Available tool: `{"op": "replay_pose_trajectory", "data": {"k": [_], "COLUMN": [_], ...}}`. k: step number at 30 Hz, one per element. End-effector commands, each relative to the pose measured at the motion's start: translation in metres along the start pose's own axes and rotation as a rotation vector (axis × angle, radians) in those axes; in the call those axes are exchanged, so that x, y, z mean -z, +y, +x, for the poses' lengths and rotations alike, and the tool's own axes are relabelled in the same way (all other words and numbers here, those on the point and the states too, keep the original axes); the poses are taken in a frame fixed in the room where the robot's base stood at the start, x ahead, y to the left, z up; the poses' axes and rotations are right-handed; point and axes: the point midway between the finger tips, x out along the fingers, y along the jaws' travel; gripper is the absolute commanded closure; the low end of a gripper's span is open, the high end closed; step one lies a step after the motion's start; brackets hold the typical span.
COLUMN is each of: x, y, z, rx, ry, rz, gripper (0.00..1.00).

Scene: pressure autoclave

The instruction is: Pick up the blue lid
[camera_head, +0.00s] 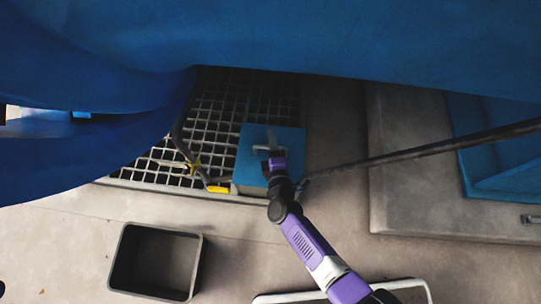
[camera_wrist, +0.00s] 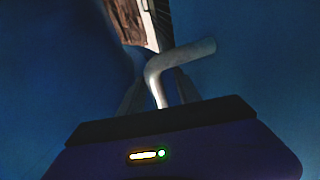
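The blue lid (camera_head: 249,163) is a square blue plate lying over the right end of a metal grating in the head view. A pale metal handle (camera_head: 263,147) stands up from it. My gripper (camera_head: 274,154) is at this handle, above the plate. In the wrist view, the bent grey handle (camera_wrist: 178,60) rises between the two dark fingers of my gripper (camera_wrist: 158,75). The fingers are apart with the handle between them. The picture is too dark to tell if they press on it. The blue surface fills both sides there.
A grating (camera_head: 150,160) lies left of the lid, with a yellow-handled lever (camera_head: 216,189) nearby. A dark rod (camera_head: 420,155) runs to the right. A grey bin (camera_head: 155,262) stands on the floor. Large blue curved forms (camera_head: 300,35) cover the top.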

Motion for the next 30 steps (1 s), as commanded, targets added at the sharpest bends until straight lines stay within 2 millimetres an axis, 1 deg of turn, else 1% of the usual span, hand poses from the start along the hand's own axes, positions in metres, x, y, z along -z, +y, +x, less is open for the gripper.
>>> {"op": "replay_pose_trajectory", "data": {"k": [6, 7, 9, 11, 12, 13, 30], "x": [-0.0002, -0.0002, -0.0002, -0.0002, -0.0002, -0.0002, -0.0002], "y": [0.0009, 0.0009, 0.0009, 0.0008, 0.0008, 0.0007, 0.0004], "z": [0.001, 0.001, 0.0009, 0.0009, 0.0009, 0.0009, 0.0006], "rx": [0.0, 0.0, 0.0, 0.0, 0.0, 0.0, 0.0], "ry": [-0.001, 0.0, 0.0, 0.0, -0.001, 0.0, 0.0], "rz": [0.0, 0.0, 0.0, 0.0, 0.0, 0.0, 0.0], "gripper": [0.6, 0.62, 0.76, 0.88, 0.96, 1.0, 1.0]}}
